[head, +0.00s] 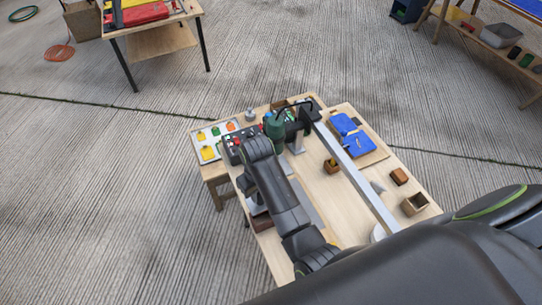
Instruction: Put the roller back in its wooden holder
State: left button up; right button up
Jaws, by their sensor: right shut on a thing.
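My right gripper (258,148) is at the end of the dark arm reaching over the table's left side. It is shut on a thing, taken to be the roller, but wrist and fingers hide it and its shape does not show. A small open wooden box (414,204), which looks like an empty holder, stands at the table's right edge, well away from the gripper. A solid-looking brown block (399,176) lies just behind it. Another small wooden block (332,166) with something yellow on it stands mid-table. I cannot tell for certain which is the roller's holder. My left gripper is not in view.
A long silver bar (357,178) runs across the table (313,176). A green bottle-like thing (274,126) stands close to my wrist. A blue folded piece (350,136) lies on a board at the back right. A tray of coloured pieces (206,139) is at the left.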

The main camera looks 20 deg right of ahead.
jog(key=shift+w+d+r+m, duration=0.2)
jog(key=shift+w+d+m, duration=0.1)
jog(key=shift+d, duration=0.15)
jog(key=shift+s+f, duration=0.1)
jog(key=shift+f, duration=0.25)
jog(key=shift+s+a+f, duration=0.2)
jog(key=shift+f, duration=0.15)
jog(key=shift+s+a+f, duration=0.1)
jog(key=shift+a+f, duration=0.05)
jog(key=shift+f, duration=0.85)
jog(key=shift+w+d+f, duration=0.2)
jog(key=shift+f, duration=0.1)
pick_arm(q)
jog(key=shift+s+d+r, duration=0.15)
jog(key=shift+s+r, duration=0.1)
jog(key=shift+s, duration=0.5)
pick_arm(e)
jog(key=shift+a, duration=0.1)
